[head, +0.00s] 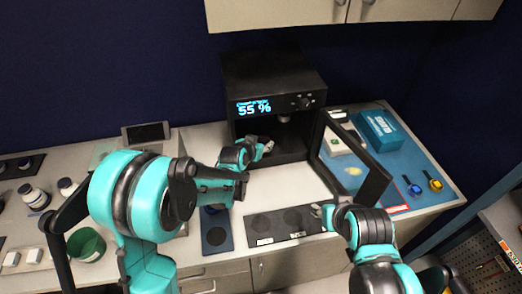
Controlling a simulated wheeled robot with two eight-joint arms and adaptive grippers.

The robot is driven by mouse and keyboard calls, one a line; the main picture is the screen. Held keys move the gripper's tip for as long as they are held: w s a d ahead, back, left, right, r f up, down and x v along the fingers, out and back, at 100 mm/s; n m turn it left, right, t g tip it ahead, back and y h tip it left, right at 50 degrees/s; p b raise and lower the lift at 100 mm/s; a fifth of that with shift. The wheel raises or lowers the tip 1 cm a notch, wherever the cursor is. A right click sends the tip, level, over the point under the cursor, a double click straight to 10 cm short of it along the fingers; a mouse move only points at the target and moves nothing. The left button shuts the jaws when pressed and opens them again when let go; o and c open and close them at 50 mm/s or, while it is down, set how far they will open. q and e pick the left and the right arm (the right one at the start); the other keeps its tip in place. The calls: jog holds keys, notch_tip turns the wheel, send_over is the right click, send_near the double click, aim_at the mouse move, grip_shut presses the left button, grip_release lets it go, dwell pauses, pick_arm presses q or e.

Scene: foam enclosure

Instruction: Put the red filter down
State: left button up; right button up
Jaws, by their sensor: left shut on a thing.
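My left gripper (266,148) is at the open front of a black machine (275,85) with a lit "55 %" display. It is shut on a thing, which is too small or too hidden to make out. I cannot pick out a red filter anywhere in the head view. The machine's framed glass door (375,187) stands open to the right. My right gripper (320,209) is low at the front, near the right end of a dark tray (262,230) with round spots; I cannot tell whether it is open.
A smaller dark blue pad (217,238) lies left of the tray. A green cup (86,245) and several jars stand at the left. A teal box (381,130) sits on a blue mat (430,175) at the right, behind the open door. Cabinets (300,12) hang above.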

pick_arm(q)
notch_tip(320, 180, down, 3)
jog(key=shift+r+b, duration=0.1)
jog(key=shift+b, duration=0.3)
jog(key=shift+f, duration=0.4)
jog(key=shift+f, duration=0.1)
jog(key=o, duration=1.2)
jog(key=shift+o, duration=0.2)
